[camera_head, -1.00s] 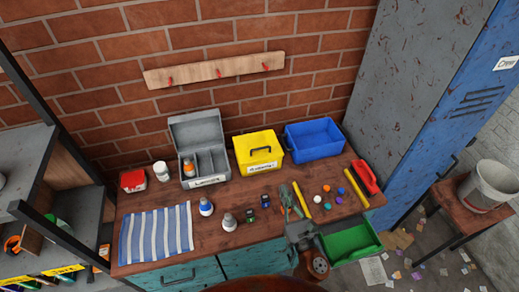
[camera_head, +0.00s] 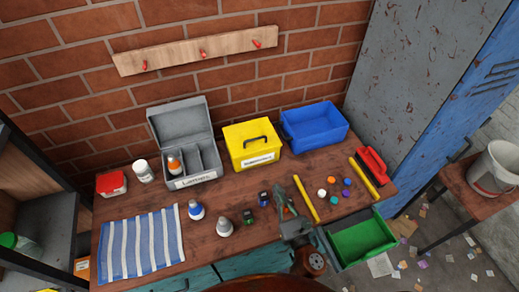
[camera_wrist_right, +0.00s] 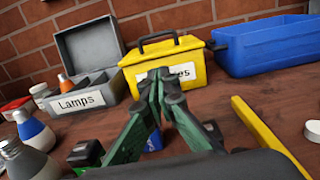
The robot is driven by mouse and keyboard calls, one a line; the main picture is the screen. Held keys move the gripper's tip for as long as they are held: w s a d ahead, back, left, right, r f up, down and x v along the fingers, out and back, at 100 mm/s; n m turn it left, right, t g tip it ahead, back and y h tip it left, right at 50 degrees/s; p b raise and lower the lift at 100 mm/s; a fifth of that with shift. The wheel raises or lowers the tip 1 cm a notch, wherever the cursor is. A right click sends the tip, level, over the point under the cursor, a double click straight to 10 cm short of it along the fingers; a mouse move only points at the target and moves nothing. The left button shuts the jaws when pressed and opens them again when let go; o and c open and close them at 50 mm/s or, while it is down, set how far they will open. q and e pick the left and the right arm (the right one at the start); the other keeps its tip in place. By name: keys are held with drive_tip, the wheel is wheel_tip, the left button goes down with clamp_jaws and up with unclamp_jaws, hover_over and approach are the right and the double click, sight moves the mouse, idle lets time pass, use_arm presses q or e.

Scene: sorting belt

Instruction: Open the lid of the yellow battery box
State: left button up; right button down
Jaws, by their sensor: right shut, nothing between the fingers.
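The yellow battery box (camera_head: 240,133) stands on the wooden table against the brick wall, its lid closed and a black handle (camera_head: 257,141) on top. It also shows in the right wrist view (camera_wrist_right: 196,72), with a white label partly hidden behind my fingers. My right gripper (camera_head: 288,194) is shut and empty, in front of the box and apart from it in the head view. In the right wrist view its green fingers (camera_wrist_right: 159,76) meet at the tips before the box front. My left gripper is not in view.
A grey open "Lamps" box (camera_head: 182,122) stands left of the yellow box, a blue bin (camera_head: 316,128) right. Bottles (camera_head: 225,224), small dark items (camera_head: 249,216), yellow bars (camera_head: 306,200) and coloured discs lie in front. A green tray (camera_head: 362,240) sits at the front right edge.

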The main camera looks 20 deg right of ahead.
drive_tip(key=p, duration=0.2)
approach(259, 150)
drive_tip(key=w, duration=0.3)
drive_tip(key=w+r, duration=0.1)
drive_tip(key=w, duration=0.2)
drive_tip(key=w+r, duration=0.1)
drive_tip(key=w, duration=0.3)
drive_tip(key=shift+a, duration=0.2)
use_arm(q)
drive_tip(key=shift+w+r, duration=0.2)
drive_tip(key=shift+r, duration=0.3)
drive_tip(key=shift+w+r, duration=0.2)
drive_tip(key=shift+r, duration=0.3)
